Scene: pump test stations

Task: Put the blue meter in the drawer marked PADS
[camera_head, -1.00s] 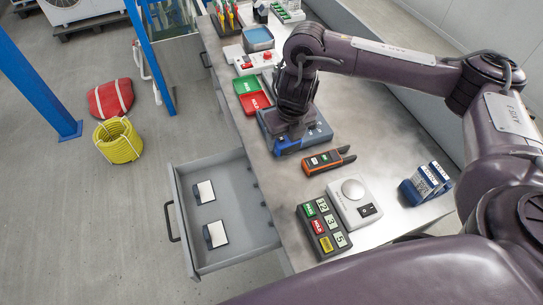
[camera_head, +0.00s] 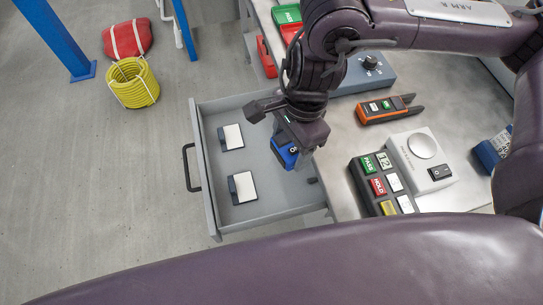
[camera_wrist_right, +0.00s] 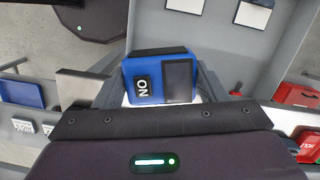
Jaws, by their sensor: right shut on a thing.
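The blue meter (camera_head: 283,153) is in the jaws of my right gripper (camera_head: 291,158), which points down over the bench side of the open grey drawer (camera_head: 262,190). In the right wrist view the blue meter (camera_wrist_right: 141,83) shows a dark screen and a small black label, with the gripper shut on it. I cannot tell its exact height above the drawer floor. Two flat white-and-dark pieces (camera_head: 232,137) (camera_head: 243,187) lie in the drawer's left part. No drawer marking is readable. My left gripper is not in view.
On the bench beside the drawer stand a button block (camera_head: 384,185), a white device with a round disc (camera_head: 422,146), an orange-black clamp tool (camera_head: 383,108) and a blue-grey knob box (camera_head: 365,75). The drawer floor near its front right looks clear. Yellow hose (camera_head: 133,83) lies on the floor.

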